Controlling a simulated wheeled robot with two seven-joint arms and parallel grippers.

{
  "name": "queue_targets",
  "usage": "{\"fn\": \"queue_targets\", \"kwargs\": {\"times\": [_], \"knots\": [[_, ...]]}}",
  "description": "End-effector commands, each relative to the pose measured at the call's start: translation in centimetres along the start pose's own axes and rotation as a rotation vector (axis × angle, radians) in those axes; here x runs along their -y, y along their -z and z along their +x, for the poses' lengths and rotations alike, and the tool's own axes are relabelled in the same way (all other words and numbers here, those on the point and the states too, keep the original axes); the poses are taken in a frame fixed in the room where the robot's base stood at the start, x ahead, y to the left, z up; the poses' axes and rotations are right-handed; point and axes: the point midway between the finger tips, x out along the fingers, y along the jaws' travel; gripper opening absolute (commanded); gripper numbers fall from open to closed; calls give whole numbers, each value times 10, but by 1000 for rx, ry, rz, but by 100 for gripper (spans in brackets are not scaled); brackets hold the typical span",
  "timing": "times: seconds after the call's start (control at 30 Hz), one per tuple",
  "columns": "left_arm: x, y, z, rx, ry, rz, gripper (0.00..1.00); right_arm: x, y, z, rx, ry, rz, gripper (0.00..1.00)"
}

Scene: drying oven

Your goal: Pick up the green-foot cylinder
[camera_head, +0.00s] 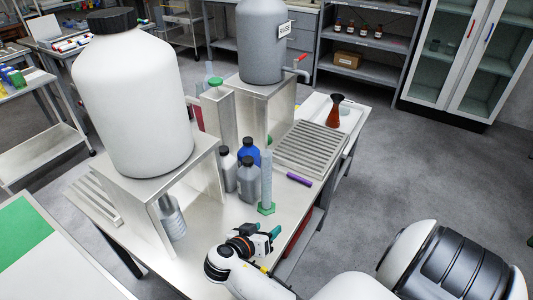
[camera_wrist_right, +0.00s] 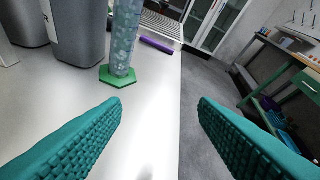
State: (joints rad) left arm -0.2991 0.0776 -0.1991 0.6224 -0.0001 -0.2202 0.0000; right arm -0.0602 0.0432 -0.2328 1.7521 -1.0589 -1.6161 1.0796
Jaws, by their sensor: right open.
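The green-foot cylinder (camera_head: 266,182) is a tall clear graduated cylinder on a green hexagonal foot, standing upright on the steel table (camera_head: 222,222). In the right wrist view the cylinder (camera_wrist_right: 124,42) stands ahead and left of centre, its top cut off by the frame. My right gripper (camera_head: 274,239) is near the table's front edge, in front of the cylinder and apart from it. In the right wrist view its teal fingers (camera_wrist_right: 160,112) are spread wide with nothing between them. My left gripper is not in view.
Grey bottles (camera_head: 247,180) and a blue bottle (camera_head: 249,151) stand close left of the cylinder. A purple object (camera_head: 299,179) lies behind it to the right. A large white carboy (camera_head: 133,95) stands on a raised stand at left. A ribbed rack (camera_head: 312,148) lies farther back.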

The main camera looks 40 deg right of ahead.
Motion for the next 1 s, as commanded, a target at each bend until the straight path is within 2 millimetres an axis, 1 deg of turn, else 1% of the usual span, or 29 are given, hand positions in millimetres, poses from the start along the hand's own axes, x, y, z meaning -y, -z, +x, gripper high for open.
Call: {"fn": "queue_targets", "kwargs": {"times": [0.03,0.1,0.2,0.3,0.37,0.43,0.7,0.9,1.0], "knots": [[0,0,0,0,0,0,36,-10,-18,0,86,42,76,54],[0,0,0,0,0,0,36,-19,-41,-2,204,87,178,54],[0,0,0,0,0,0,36,-29,-66,-8,342,115,287,54],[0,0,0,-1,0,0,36,-34,-81,-14,430,122,353,54],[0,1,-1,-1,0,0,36,-35,-87,-14,459,123,374,54],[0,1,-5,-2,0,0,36,-34,-95,-10,478,124,386,54],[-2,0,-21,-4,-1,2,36,-25,-115,31,479,124,387,54],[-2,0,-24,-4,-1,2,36,-23,-119,45,476,124,388,54],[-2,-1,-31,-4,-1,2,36,-22,-125,54,476,124,385,54]]}}
